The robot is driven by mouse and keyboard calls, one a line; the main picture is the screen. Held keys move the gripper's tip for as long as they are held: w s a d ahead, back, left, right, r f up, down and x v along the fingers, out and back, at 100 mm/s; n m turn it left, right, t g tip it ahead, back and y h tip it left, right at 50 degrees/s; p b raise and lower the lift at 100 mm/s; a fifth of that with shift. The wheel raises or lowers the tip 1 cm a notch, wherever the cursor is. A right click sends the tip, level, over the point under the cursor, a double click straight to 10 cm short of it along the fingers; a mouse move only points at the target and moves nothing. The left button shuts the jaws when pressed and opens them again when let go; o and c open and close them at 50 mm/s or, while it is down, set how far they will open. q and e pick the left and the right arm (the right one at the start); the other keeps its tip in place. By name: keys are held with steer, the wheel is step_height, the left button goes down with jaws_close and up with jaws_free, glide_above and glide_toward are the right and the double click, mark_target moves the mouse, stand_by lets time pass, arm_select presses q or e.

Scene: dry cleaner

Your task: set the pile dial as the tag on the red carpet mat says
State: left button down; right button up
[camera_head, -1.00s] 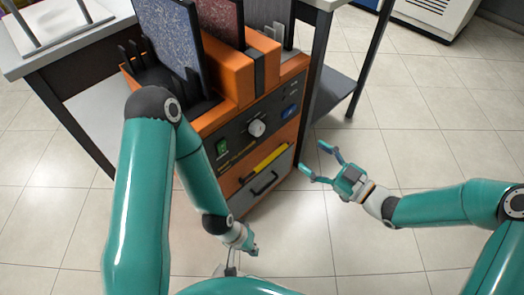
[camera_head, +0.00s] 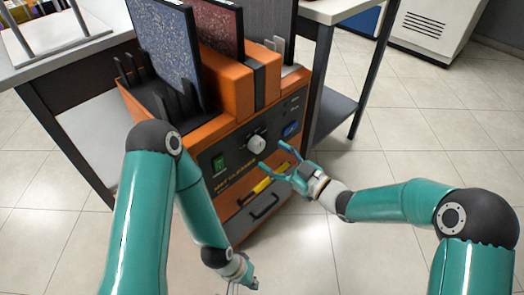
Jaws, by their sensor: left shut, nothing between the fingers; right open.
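The pile dial is a pale round knob (camera_head: 257,144) on the dark front panel of the orange mat cleaner (camera_head: 228,93). The red carpet mat (camera_head: 215,27) stands upright in the machine behind a blue mat (camera_head: 166,50). No tag on the red mat can be made out. My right gripper (camera_head: 276,161) is open, its fingers pointing left in front of the panel, just below and right of the knob. Touching or apart cannot be told. My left gripper (camera_head: 243,282) is shut and empty at the bottom of the view, below the machine.
A yellow bar (camera_head: 262,181) and a drawer handle (camera_head: 264,207) sit below. A grey table (camera_head: 95,47) stands left and behind. Tiled floor (camera_head: 400,150) is free to the right.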

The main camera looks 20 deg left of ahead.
mark_target(261, 148)
steer(key=shift+b+x, duration=0.35)
steer(key=shift+x, duration=2.05)
steer(key=shift+d, duration=0.1)
steer(key=c, duration=1.1)
steer(key=n+b, duration=0.3)
steer(key=b, duration=0.2)
steer(key=shift+w+f+n, duration=0.1)
steer(key=shift+f+n, duration=0.15)
steer(key=shift+n, duration=0.15)
steer(key=shift+c, duration=0.2)
steer(key=shift+r+n+b, duration=0.2)
steer(key=shift+n+b, duration=0.3)
steer(key=shift+r, duration=0.1)
